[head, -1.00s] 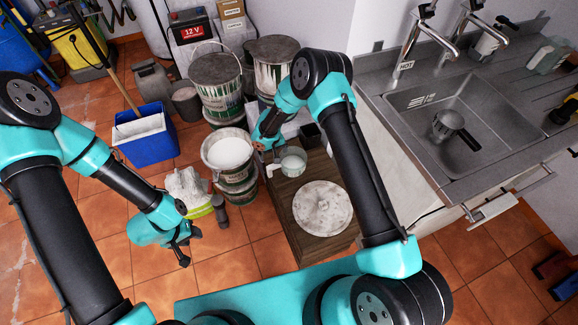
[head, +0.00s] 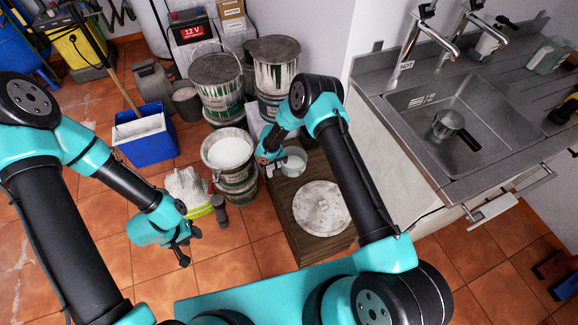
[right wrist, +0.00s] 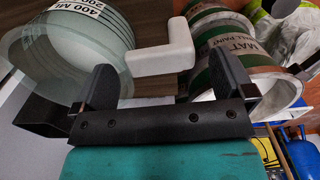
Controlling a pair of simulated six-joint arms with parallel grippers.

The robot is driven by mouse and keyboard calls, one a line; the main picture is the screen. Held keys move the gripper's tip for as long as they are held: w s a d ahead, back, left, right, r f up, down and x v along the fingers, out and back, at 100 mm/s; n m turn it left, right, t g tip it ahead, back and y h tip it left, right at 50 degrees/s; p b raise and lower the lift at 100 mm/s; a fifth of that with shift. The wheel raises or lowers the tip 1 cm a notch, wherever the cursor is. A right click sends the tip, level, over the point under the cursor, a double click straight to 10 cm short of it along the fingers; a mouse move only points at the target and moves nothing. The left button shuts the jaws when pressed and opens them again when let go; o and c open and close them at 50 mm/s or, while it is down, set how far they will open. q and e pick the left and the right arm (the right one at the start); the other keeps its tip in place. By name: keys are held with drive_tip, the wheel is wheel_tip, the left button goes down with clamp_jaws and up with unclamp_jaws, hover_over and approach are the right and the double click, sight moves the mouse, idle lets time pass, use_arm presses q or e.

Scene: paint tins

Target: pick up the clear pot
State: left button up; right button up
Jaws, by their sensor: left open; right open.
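The clear pot (head: 294,161) stands on the wooden cabinet and is partly hidden by my right arm in the head view. In the right wrist view the clear pot (right wrist: 85,50) is see-through with a "400 ML" label, and its white handle (right wrist: 165,50) reaches between and just beyond my fingertips. My right gripper (right wrist: 163,80) is open, with one black finger on each side of the handle's end. In the head view my right gripper (head: 268,161) is at the handle side of the pot. My left gripper (head: 184,247) is open and empty above the floor.
A round stained lid (head: 321,208) lies on the cabinet in front of the pot. Paint tins (head: 229,165) stand close on the left, with more tins (head: 216,85) behind. A sink (head: 460,115) with a small pot is on the right.

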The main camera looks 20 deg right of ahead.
drive_tip(key=shift+f, duration=2.25)
drive_tip(key=shift+c, duration=0.5)
drive_tip(key=c, duration=1.2)
drive_tip(key=shift+r, duration=0.1)
drive_tip(key=shift+r, duration=1.4)
drive_tip(key=shift+s+r, duration=0.1)
drive_tip(key=shift+r, duration=0.25)
drive_tip(key=s+a, duration=0.1)
drive_tip(key=s, duration=0.4)
drive_tip(key=s+r, duration=0.1)
drive_tip(key=s, duration=0.4)
drive_tip(key=s+a, duration=0.1)
drive_tip(key=s, duration=0.4)
drive_tip(key=shift+s+a+r, duration=0.15)
drive_tip(key=shift+s+a, duration=0.15)
drive_tip(key=shift+a, duration=0.05)
